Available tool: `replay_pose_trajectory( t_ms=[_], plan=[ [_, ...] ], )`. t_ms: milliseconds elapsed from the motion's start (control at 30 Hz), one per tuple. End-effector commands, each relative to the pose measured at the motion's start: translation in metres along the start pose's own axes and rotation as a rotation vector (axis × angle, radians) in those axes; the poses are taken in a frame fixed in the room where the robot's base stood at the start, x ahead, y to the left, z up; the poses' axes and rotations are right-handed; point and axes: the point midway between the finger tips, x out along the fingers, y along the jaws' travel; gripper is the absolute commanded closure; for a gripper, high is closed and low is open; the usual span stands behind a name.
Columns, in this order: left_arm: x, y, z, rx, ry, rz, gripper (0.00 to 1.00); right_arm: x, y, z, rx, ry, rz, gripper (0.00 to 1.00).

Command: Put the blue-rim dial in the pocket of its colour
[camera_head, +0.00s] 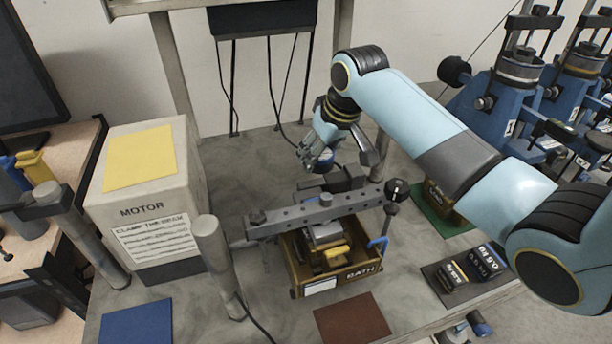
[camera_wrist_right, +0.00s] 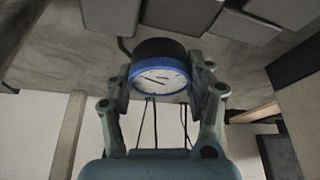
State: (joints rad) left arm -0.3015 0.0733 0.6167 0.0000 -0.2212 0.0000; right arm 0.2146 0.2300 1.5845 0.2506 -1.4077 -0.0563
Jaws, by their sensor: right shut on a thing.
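The blue-rim dial (camera_wrist_right: 158,82) has a white face, a dark needle and a black body. My right gripper (camera_wrist_right: 163,92) is shut on it, one finger on each side. In the head view my right gripper (camera_head: 315,156) is in the air behind the steel beam, and the dial (camera_head: 326,158) shows only in small part at its fingers. A flat blue square (camera_head: 137,322) lies at the table's front left. I cannot make out a clear pocket of that colour. My left gripper is not in view.
The steel beam (camera_head: 320,212) crosses above a wooden tray marked BATH (camera_head: 360,273). A motor box (camera_head: 145,200) and grey post (camera_head: 215,255) stand left. A brown square (camera_head: 352,320) lies in front; dark weights (camera_head: 468,270) sit right. Blue machines (camera_head: 515,95) stand back right.

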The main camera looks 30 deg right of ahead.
Motion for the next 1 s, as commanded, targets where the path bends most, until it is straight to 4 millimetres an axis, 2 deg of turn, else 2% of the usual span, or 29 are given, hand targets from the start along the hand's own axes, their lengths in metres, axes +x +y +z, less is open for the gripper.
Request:
replay_pose_trajectory(
  t_ms=[400,767,800,967,1000],
  plan=[
    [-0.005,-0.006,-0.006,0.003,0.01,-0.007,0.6,0.048,-0.001,0.02,0.0,0.001,-0.001,0.81],
    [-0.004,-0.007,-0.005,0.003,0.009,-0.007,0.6,0.052,0.0,0.021,-0.001,0.002,0.0,0.81],
    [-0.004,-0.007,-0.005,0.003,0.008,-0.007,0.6,0.053,0.0,0.021,-0.001,0.002,0.0,0.44],
    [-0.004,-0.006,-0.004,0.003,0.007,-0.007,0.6,0.052,0.0,0.021,-0.001,0.001,0.0,0.23],
    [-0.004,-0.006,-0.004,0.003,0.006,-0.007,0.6,0.052,0.0,0.021,-0.001,0.001,0.0,0.23]
  ],
)
